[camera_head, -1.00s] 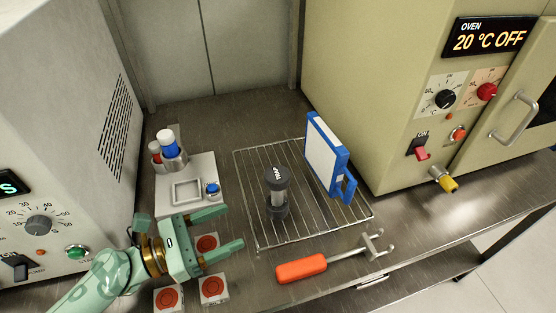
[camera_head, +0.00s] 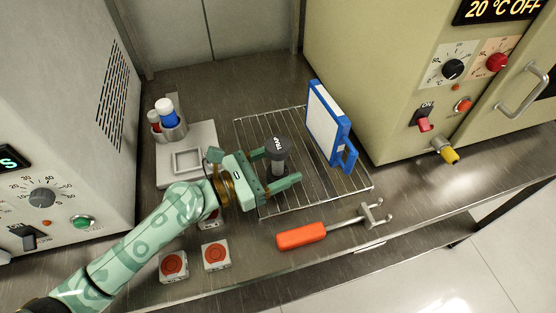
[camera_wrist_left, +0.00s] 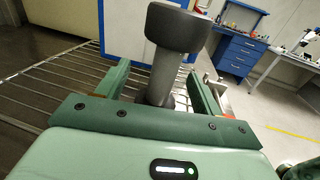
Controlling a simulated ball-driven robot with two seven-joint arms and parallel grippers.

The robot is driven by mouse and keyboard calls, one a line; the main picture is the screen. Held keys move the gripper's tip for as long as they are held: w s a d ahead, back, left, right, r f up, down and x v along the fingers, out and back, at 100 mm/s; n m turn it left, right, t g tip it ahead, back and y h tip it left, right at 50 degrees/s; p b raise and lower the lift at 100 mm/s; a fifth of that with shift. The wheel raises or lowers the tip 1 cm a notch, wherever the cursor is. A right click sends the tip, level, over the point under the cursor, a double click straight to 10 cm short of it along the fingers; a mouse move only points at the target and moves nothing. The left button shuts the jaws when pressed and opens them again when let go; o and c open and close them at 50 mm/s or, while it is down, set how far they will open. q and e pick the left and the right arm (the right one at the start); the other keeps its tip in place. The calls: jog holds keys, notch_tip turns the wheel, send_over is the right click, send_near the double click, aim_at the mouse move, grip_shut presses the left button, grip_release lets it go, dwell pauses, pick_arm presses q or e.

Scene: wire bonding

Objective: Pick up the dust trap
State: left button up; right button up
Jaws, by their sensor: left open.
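The dust trap (camera_head: 277,150) is a dark cylinder with a black cap lettered "TRAP". It stands upright on the wire rack (camera_head: 300,206). My left gripper (camera_head: 278,168) is open, with its two fingers reaching to either side of the trap. In the left wrist view the trap (camera_wrist_left: 180,30) rises between the open fingers (camera_wrist_left: 160,85), its wide black cap above them and its narrower grey body lower down. The trap's base is hidden by my gripper. I cannot tell whether a finger touches it. My right gripper is not in view.
A blue-framed white panel (camera_head: 325,122) stands on the rack just right of the trap. An orange-handled tool (camera_head: 301,236) lies in front of the rack. A grey fixture with bottles (camera_head: 168,122) is at left, red-marked blocks (camera_head: 174,265) at front left, and the oven (camera_head: 400,90) at right.

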pick_arm(q)
jog(key=c, duration=1.2)
jog(key=shift+o, duration=0.2)
jog(key=shift+r, duration=0.1)
